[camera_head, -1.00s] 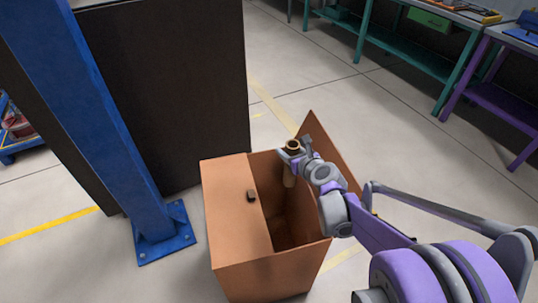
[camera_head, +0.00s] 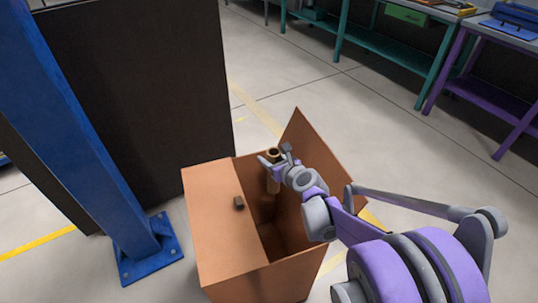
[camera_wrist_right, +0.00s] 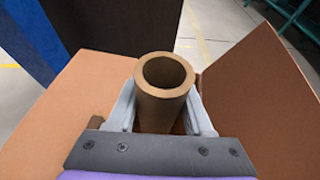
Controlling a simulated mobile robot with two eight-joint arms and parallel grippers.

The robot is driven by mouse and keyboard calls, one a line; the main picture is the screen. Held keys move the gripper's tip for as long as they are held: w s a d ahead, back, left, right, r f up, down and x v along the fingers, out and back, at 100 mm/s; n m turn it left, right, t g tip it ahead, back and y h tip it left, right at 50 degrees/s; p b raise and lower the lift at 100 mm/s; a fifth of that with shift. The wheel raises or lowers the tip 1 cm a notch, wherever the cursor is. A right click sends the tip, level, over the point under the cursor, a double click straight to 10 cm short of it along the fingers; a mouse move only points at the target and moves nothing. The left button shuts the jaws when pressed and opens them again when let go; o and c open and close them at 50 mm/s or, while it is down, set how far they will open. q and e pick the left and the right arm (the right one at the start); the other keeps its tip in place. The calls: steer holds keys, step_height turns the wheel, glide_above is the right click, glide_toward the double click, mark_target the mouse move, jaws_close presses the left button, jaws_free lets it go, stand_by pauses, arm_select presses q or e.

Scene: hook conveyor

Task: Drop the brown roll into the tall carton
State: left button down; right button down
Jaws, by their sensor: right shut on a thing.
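The brown roll (camera_head: 273,176) is a hollow tube held upright at the open side of the tall carton (camera_head: 235,265). My right gripper (camera_head: 274,160) is shut on the roll near its upper end. In the right wrist view the roll (camera_wrist_right: 164,95) stands between the two fingers of my gripper (camera_wrist_right: 164,110). The roll's lower part reaches down into the carton's opening. The carton has one flap lying across its left half and another flap (camera_head: 315,150) standing up at the right. My left gripper is not in view.
A blue post (camera_head: 85,130) and a dark panel (camera_head: 150,90) stand to the left. Workbenches (camera_head: 400,50) stand at the back right. The floor between is clear.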

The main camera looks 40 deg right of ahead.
steer(key=shift+f, duration=0.35)
steer(key=shift+c, duration=1.1)
jaws_free()
steer(key=p+v, duration=0.2)
steer(key=v, duration=0.8)
steer(key=shift+s+r+p, duration=0.25)
steer(key=shift+s+p, duration=0.1)
steer(key=shift+a, duration=0.1)
